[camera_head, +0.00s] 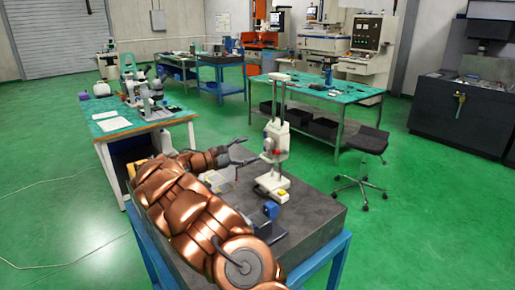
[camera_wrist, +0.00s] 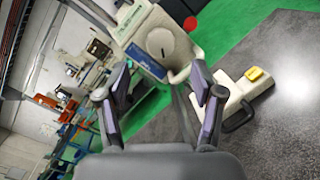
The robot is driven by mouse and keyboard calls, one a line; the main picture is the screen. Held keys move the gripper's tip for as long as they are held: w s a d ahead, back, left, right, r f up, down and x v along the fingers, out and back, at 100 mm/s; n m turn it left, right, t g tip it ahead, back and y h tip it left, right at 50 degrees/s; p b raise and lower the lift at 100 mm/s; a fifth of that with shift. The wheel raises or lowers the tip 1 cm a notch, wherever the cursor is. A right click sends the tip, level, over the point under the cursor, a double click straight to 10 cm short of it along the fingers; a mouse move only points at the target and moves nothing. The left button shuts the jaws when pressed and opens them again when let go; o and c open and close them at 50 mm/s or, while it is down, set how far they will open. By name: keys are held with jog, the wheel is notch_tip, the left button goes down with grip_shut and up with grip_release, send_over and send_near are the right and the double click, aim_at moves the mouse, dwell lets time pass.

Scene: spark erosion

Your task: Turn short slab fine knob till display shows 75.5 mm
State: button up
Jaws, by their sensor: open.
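A white height gauge stands upright on a dark granite slab (camera_head: 325,212); its column (camera_head: 277,115) shows in the head view. In the wrist view its head unit (camera_wrist: 183,48) carries a blue-framed panel (camera_wrist: 133,14), a round pale disc (camera_wrist: 160,42) and a red round part (camera_wrist: 190,22). I cannot tell which part is the fine knob, and no display number is legible. My gripper (camera_head: 249,151) is left of the gauge, its fingers pointing towards it. In the wrist view my gripper (camera_wrist: 160,93) is open, with nothing between its fingers; the head unit is beyond the fingertips.
The gauge base (camera_head: 271,188) has a yellow button (camera_wrist: 255,73) and a black handle (camera_wrist: 238,118). A blue and black stand (camera_head: 269,220) sits on the slab near the front. A bench with microscopes (camera_head: 150,95) is behind left; a stool (camera_head: 368,142) is at right.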

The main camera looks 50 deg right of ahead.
jog(key=shift+v, duration=2.6)
jog(key=shift+f, duration=0.1)
jog(key=s+a+r+m+y, duration=0.2)
jog(key=s+a+m+y, duration=0.3)
jog(key=s+a, duration=0.8)
jog(key=s+a+f+t+y, duration=0.2)
jog(key=s+a, duration=0.4)
jog(key=a, duration=0.4)
jog(key=s+a+f+t+y, duration=0.2)
jog(key=s+a+f+y, duration=0.3)
jog(key=a, duration=0.6)
jog(key=s+a+f+n+t+y, duration=0.1)
jog(key=s+a+f+y, duration=0.2)
jog(key=s+a, duration=0.4)
jog(key=a+y, duration=0.1)
jog(key=a, duration=0.3)
jog(key=shift+s+f+t, duration=0.3)
jog(key=shift+f+t, duration=0.1)
jog(key=shift+a, duration=0.1)
